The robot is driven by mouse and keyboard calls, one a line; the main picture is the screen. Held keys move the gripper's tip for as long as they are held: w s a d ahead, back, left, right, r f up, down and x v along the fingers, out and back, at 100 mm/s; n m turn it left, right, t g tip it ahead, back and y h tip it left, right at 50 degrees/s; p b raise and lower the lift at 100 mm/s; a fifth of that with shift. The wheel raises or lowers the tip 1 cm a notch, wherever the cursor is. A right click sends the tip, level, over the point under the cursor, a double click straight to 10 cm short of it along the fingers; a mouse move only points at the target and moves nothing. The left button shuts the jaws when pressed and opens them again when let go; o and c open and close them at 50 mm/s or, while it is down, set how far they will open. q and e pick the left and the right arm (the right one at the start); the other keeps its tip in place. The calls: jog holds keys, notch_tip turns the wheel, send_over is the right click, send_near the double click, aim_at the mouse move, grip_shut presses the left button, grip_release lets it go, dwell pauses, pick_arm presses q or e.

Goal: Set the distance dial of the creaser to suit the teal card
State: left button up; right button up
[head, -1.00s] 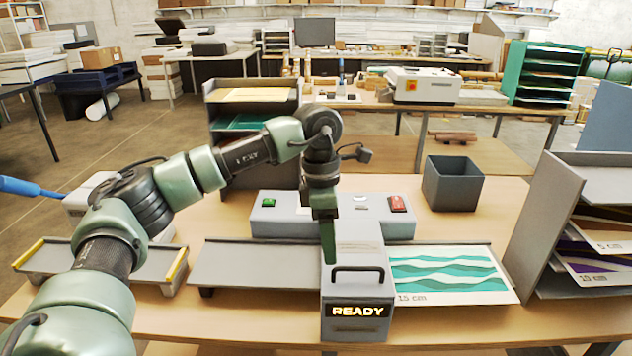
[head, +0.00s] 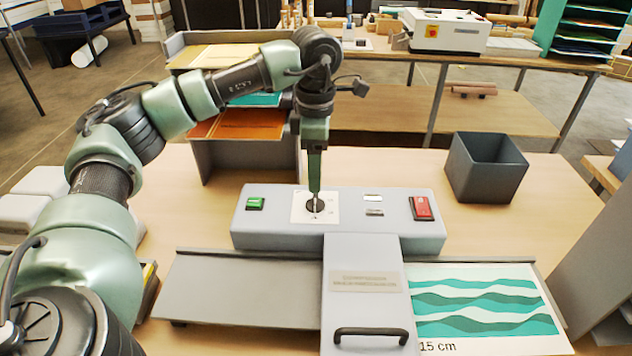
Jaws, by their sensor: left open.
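The creaser (head: 280,236) is a grey machine with a long rear housing and a central arm with a black handle (head: 371,334). Its dial (head: 315,206) is a dark round knob on a white plate, with a green button (head: 255,203) to its left and a red switch (head: 421,208) at the right. The teal card (head: 480,300), with teal waves and the print "15 cm", lies on the right-hand bed. My left gripper (head: 315,190) points down with its tips at the dial, partly hiding it; it is open. The dial's setting is too small to read. My right gripper is not in view.
A dark square bin (head: 486,167) stands behind the creaser on the right. A shelf unit with coloured sheets (head: 237,124) stands behind my left arm. The left-hand bed (head: 240,290) is bare. A grey rack edge borders the right.

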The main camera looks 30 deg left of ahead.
aim_at(315, 197)
pick_arm(q)
jog(key=f, duration=0.1)
jog(key=f+p, duration=0.1)
jog(key=f, duration=0.2)
jog(key=shift+s, duration=0.25)
jog(key=f, duration=0.2)
jog(key=shift+w+f+p, duration=0.2)
jog(key=shift+f+p, duration=0.1)
jog(key=shift+p, duration=0.1)
grip_shut()
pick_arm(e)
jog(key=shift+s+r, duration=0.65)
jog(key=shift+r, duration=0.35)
